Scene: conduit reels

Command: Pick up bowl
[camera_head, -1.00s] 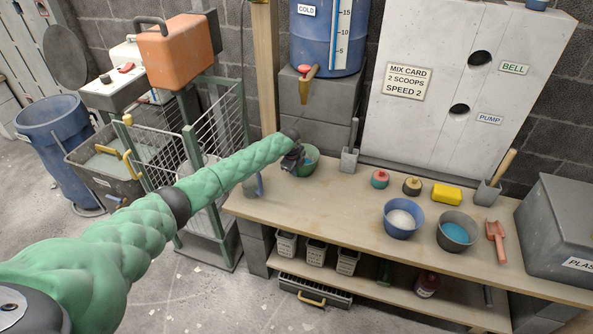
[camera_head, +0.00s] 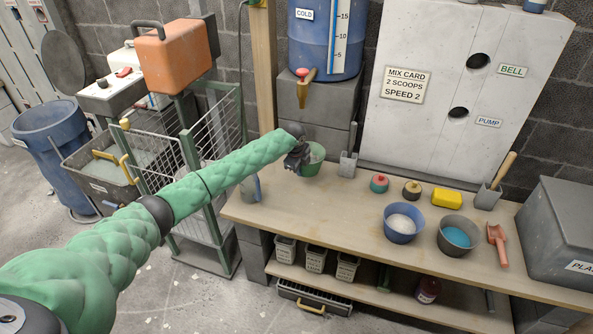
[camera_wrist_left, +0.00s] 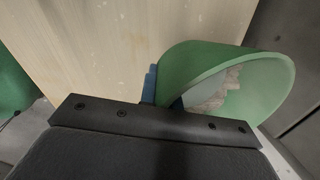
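The green bowl (camera_head: 313,161) is at the far left end of the workbench, with pale grey-white contents showing inside. My left gripper (camera_head: 297,158) is at the bowl's left side in the head view. In the left wrist view the bowl (camera_wrist_left: 185,65) looks tilted. Parts of the blue fingers (camera_wrist_left: 163,95) show on either side of its near wall, and the gripper appears shut on that wall. My black gripper body hides the lower part of the bowl. Whether the bowl's base touches the bench is unclear. My right gripper is out of view.
On the workbench (camera_head: 330,205) stand a grey holder (camera_head: 348,164), a blue bowl (camera_head: 402,236), a grey bowl with blue contents (camera_head: 440,244), a yellow block (camera_head: 447,198) and a red scoop (camera_head: 497,240). A blue drum with a tap (camera_head: 325,50) stands behind. The bench's front middle is clear.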

